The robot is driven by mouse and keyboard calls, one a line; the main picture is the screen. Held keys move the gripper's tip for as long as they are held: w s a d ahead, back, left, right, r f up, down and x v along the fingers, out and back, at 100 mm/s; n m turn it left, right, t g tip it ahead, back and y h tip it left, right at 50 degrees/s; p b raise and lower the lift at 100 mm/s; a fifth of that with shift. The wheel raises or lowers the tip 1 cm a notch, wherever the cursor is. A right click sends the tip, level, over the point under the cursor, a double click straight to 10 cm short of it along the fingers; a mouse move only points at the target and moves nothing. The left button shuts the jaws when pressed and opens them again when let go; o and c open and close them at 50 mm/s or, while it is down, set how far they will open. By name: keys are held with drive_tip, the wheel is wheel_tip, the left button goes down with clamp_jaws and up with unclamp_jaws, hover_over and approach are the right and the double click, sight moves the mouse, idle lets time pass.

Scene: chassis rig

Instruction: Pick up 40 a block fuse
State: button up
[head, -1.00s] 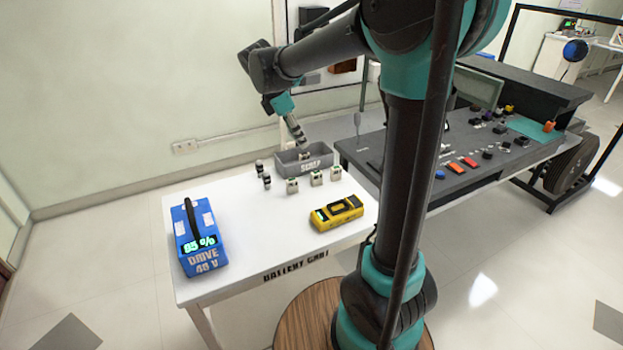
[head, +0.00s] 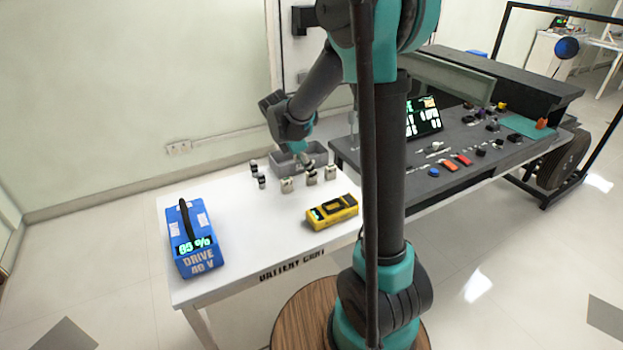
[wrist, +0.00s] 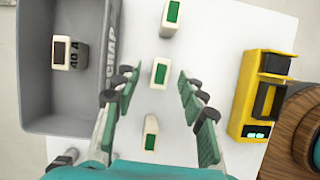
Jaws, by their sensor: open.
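Three pale block fuses with green windows stand in a row on the white cart: one near the top of the wrist view (wrist: 171,14), a middle fuse (wrist: 160,73), and one lower down (wrist: 151,132). Their ratings are not readable here. My gripper (wrist: 155,75) is open and empty, pointing down, its fingertips on either side of the middle fuse and apart from it in the picture. Another block fuse (wrist: 66,50), with a dark brown window and "40 A" lettering, lies inside the grey scrap bin (wrist: 45,115). In the head view my gripper (head: 307,160) is over the row.
The yellow meter-like device (head: 332,212) lies right of the row. A blue drive battery (head: 194,240) sits at the cart's left. The grey control console (head: 470,150) is beyond the cart. The cart's middle is clear.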

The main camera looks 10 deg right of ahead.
drive_tip(key=shift+d+f, duration=0.2)
drive_tip(key=shift+f, duration=0.3)
clamp_jaws()
drive_tip(key=shift+r, duration=0.1)
